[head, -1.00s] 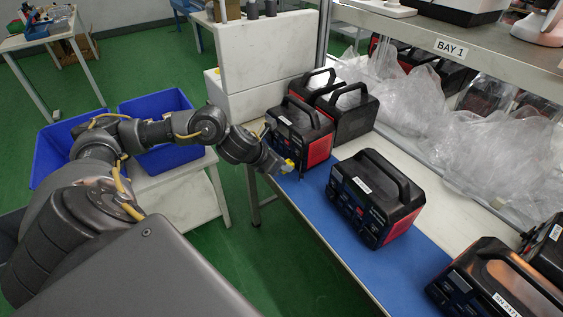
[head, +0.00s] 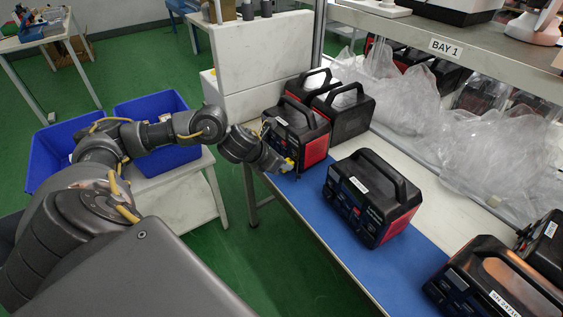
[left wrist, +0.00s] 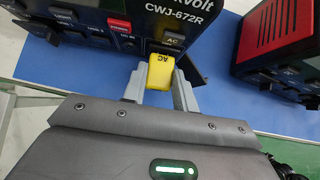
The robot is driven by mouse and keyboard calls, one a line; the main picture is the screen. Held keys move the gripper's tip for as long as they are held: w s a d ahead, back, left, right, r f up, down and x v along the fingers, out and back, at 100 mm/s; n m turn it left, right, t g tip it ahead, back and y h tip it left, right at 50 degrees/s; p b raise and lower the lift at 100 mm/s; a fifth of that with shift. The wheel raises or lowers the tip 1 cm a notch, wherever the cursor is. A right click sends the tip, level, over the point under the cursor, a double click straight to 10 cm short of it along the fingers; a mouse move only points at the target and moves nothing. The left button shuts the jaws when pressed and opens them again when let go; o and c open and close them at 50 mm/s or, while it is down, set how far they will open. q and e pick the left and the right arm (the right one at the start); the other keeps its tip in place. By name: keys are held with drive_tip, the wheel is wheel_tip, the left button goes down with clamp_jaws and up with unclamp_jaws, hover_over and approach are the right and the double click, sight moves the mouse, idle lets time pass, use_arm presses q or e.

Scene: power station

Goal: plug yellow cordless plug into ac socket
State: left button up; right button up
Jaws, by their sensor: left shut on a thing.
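The yellow cordless plug (left wrist: 160,72), marked AC, is between the two grey fingers of my left gripper (left wrist: 160,88). My left gripper also shows in the head view (head: 284,166), with the yellow plug (head: 289,161) at its tip. It is shut on the plug, close in front of a black and red power station (head: 294,128). In the left wrist view that power station (left wrist: 150,14) reads CWJ-672R. An AC label (left wrist: 173,41) on its panel is just beyond the plug. The plug's far end and any contact with the socket are hidden. My right gripper is out of view.
A second power station (head: 372,197) stands on the blue mat (head: 297,189) to the right, with more at front right and behind. An orange-red piece (left wrist: 119,25) sits on the panel left of the plug. Plastic bags (head: 465,145) lie at the back.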

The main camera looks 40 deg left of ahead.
use_arm(q)
drive_tip(key=shift+w, duration=0.2)
drive_tip(key=o, duration=1.1)
drive_tip(key=shift+c, duration=0.2)
drive_tip(key=shift+s, duration=0.1)
drive_tip(key=v, duration=1)
drive_tip(key=shift+s+r, duration=0.2)
drive_tip(key=shift+r, duration=0.1)
